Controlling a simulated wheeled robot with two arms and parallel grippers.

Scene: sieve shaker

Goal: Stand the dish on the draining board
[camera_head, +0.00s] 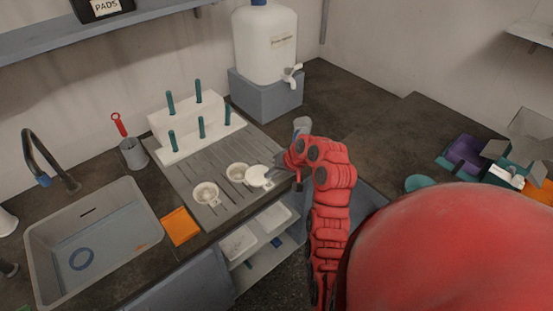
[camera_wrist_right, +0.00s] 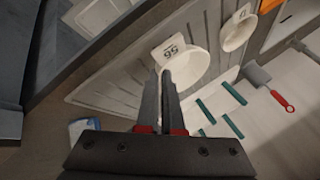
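A white rack with teal pegs (camera_head: 200,130) stands at the board's back. My left gripper is out of view.
A sink (camera_head: 95,240) and an orange cloth (camera_head: 180,226) lie left of the board. A grey cup (camera_head: 133,153) with a red-handled tool stands behind. A white water container (camera_head: 265,45) sits on a grey block at the back. Trays (camera_head: 465,155) are at far right.

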